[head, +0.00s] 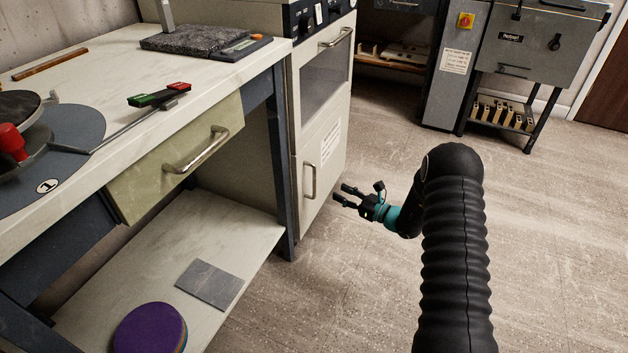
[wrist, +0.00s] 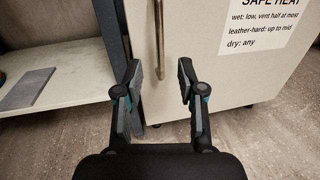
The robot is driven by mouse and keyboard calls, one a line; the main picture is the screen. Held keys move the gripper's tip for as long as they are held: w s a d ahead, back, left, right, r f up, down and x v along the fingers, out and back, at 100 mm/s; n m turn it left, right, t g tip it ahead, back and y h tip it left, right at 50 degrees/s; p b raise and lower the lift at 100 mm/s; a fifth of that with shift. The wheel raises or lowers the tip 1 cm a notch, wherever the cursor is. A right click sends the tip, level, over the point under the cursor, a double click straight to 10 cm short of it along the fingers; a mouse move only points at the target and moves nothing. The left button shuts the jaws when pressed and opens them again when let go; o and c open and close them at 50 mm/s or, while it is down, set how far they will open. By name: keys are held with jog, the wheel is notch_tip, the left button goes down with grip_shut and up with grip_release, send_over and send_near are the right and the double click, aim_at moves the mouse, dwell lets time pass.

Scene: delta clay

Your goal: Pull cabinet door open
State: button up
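The cabinet door (head: 325,148) is the cream lower door of a tall unit, and it looks shut. Its metal bar handle (head: 310,180) stands upright near the door's left edge. My gripper (head: 341,194) is open and empty, just right of the handle in the head view. In the wrist view the door (wrist: 205,60) fills the upper middle and right. The handle (wrist: 159,38) shows ahead of the gap between the fingers of my gripper (wrist: 158,72). The handle looks apart from both fingers. The handle's top is cut off in the wrist view.
A workbench (head: 180,100) with a green drawer (head: 185,155) stands left of the cabinet. Its lower shelf (head: 130,275) holds a grey slab (head: 210,284) and a purple disc (head: 150,328). A glass-fronted door (head: 326,75) sits above. Open floor (head: 350,290) lies in front.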

send_over(314, 195)
jog(key=shift+w+p, duration=0.3)
jog(key=shift+w, duration=0.05)
grip_shut()
